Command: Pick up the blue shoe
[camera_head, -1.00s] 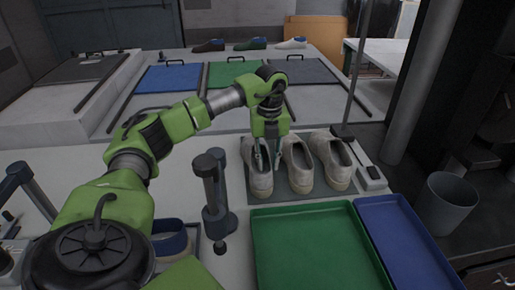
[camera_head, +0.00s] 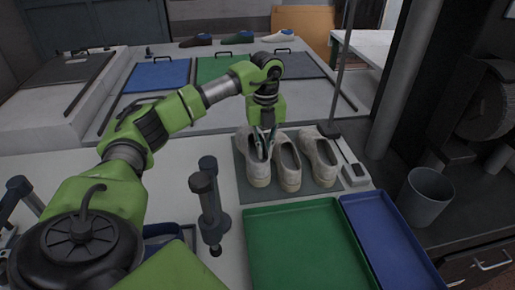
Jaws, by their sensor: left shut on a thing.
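My left gripper (camera_head: 264,148) is shut on the leftmost pale shoe (camera_head: 257,173), with its fingers at the shoe's opening. This shoe is off-white, not blue, and it is tilted with its toe toward me. I cannot tell for certain whether it is clear of the mat. Two more pale shoes, a middle one (camera_head: 288,170) and a right one (camera_head: 320,160), stand beside it on the grey mat (camera_head: 243,192). A blue item (camera_head: 160,230) shows at the lower left, mostly hidden by my arm. My right gripper is out of view.
A green tray (camera_head: 300,250) and a blue tray (camera_head: 395,250) lie in front of the shoes. A dark grey upright fixture (camera_head: 211,210) stands left of them. A grey bin (camera_head: 427,195) stands right.

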